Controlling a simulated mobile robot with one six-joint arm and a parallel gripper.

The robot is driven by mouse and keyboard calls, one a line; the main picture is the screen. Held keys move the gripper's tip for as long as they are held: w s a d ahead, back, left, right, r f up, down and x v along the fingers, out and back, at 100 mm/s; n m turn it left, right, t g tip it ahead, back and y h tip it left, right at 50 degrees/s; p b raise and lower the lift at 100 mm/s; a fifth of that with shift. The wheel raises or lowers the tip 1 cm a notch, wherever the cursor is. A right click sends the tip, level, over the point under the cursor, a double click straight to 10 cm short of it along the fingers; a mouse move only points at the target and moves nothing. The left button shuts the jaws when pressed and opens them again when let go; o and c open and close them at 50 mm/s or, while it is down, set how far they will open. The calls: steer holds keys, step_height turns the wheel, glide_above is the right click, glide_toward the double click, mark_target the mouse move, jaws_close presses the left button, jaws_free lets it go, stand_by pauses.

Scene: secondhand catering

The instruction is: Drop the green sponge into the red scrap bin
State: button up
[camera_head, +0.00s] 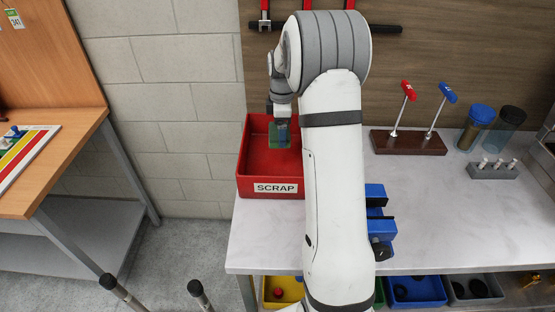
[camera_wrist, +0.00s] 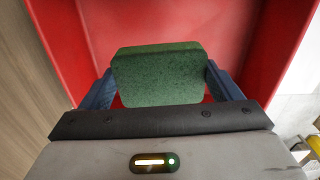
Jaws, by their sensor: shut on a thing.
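The green sponge (camera_wrist: 160,75) is held between the two blue fingers of my gripper (camera_wrist: 160,88) in the wrist view. The head view shows the sponge (camera_head: 273,137) and my gripper (camera_head: 280,132) in front of the red inside of the scrap bin (camera_head: 255,165). The bin carries a label reading SCRAP and stands at the left end of the grey worktop. In the wrist view the red bin walls (camera_wrist: 60,30) surround the sponge on the left, far and right sides. I cannot tell the sponge's exact height above the bin floor.
My arm hides part of the bin's right side. A blue vise (camera_head: 378,222) sits right of my arm. Behind it stand a wooden block (camera_head: 408,142) with red- and blue-handled tools and some jars (camera_head: 477,125). The worktop's front right is clear. A wooden table (camera_head: 50,165) stands at left.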

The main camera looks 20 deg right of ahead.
steer(key=o, duration=0.9)
step_height(320, 180, up, 7)
steer(key=shift+r+b, duration=0.2)
steer(key=shift+b, duration=0.25)
steer(key=shift+r, duration=0.15)
steer(key=shift+s+a+r, duration=0.2)
steer(key=s+a+m+t, duration=0.1)
steer(key=s+a+m, duration=0.3)
steer(key=s, duration=0.6)
steer(key=s+a+m+t, duration=0.1)
steer(key=s+a+m, duration=0.3)
steer(key=s, duration=0.6)
steer(key=s+a+r+m+t, duration=0.1)
steer(key=s+a+m, duration=0.3)
steer(key=s, duration=0.6)
steer(key=shift+s+a+m, duration=0.15)
steer(key=shift+a+m, duration=0.2)
steer(key=shift+m, duration=0.65)
